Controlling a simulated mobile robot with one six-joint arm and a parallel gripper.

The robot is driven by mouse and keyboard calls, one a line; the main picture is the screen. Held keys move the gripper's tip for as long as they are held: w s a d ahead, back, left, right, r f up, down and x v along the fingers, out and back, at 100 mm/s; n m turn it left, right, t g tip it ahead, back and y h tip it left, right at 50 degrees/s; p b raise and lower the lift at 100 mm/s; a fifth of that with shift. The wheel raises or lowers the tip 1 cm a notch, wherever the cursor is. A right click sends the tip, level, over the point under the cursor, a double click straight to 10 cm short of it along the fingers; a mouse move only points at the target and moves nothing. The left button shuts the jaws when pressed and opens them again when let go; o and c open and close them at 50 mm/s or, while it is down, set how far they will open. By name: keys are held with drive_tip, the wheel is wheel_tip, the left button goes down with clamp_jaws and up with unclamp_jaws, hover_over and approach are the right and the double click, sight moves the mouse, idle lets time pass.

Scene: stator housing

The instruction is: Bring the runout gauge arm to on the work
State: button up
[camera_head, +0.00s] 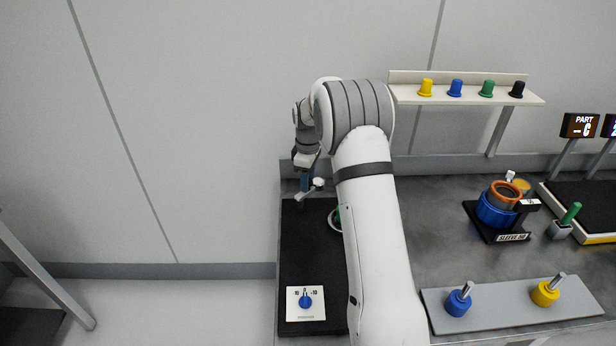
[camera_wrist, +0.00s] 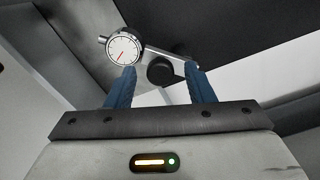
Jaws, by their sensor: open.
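The runout gauge has a round white dial with a red needle (camera_wrist: 122,50) on a grey metal arm (camera_wrist: 184,64) with a black knob (camera_wrist: 160,71) in the wrist view. My gripper (camera_wrist: 161,67) is open, its two blue fingers on either side of the knob, with gaps between. In the head view my gripper (camera_head: 306,182) is over the far left part of the black mat (camera_head: 300,250), beside the pale gauge (camera_head: 318,184). The work is not clearly visible; a ring-shaped part (camera_head: 334,220) with some green is mostly hidden behind my arm.
A white panel with a blue dial knob (camera_head: 305,301) lies at the mat's near end. To the right are a blue and orange sleeve on a black stand (camera_head: 497,206), a grey plate (camera_head: 500,305) with blue and yellow knobs, and a shelf (camera_head: 465,95) with coloured caps.

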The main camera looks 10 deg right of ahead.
clamp_jaws()
idle(0.5)
